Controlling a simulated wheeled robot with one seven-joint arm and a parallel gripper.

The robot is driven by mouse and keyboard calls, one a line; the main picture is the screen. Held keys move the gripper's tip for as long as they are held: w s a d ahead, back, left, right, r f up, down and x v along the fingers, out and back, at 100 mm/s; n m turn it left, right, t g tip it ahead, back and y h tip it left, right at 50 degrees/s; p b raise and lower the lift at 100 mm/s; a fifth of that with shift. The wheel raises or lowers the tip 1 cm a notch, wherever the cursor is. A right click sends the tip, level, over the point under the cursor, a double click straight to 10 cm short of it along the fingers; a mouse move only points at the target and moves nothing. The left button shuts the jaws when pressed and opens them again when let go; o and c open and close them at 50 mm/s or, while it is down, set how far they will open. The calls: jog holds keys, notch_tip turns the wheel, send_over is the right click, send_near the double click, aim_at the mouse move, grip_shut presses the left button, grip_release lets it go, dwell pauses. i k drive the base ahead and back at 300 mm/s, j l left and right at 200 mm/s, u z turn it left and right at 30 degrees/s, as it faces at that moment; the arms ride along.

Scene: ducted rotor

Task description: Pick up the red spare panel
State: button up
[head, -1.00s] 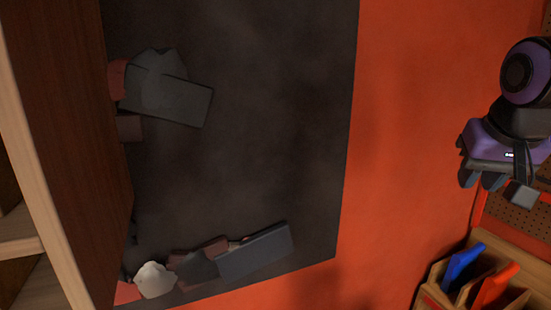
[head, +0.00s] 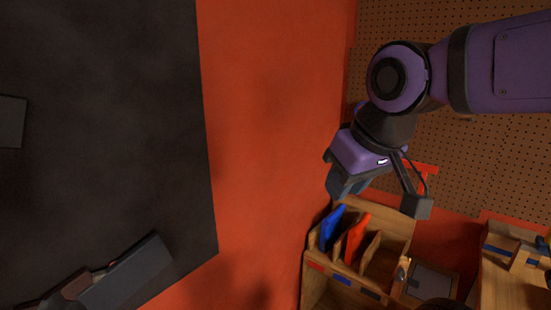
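The red panel (head: 356,238) stands in a slot of a wooden rack (head: 387,259) at the lower middle of the head view, tilted a little. A blue panel (head: 331,227) stands in the slot to its left. My gripper (head: 345,185) hangs above the rack, up and to the left of the red panel, apart from it in the picture.
A dark mat (head: 150,150) lies on the red floor at left, with grey slabs (head: 127,274) on it. A pegboard (head: 450,140) is behind my arm. A wooden unit (head: 510,262) stands at lower right. The red floor (head: 270,120) between mat and pegboard is clear.

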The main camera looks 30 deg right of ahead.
aim_at(356, 236)
jog(key=z, duration=1.35)
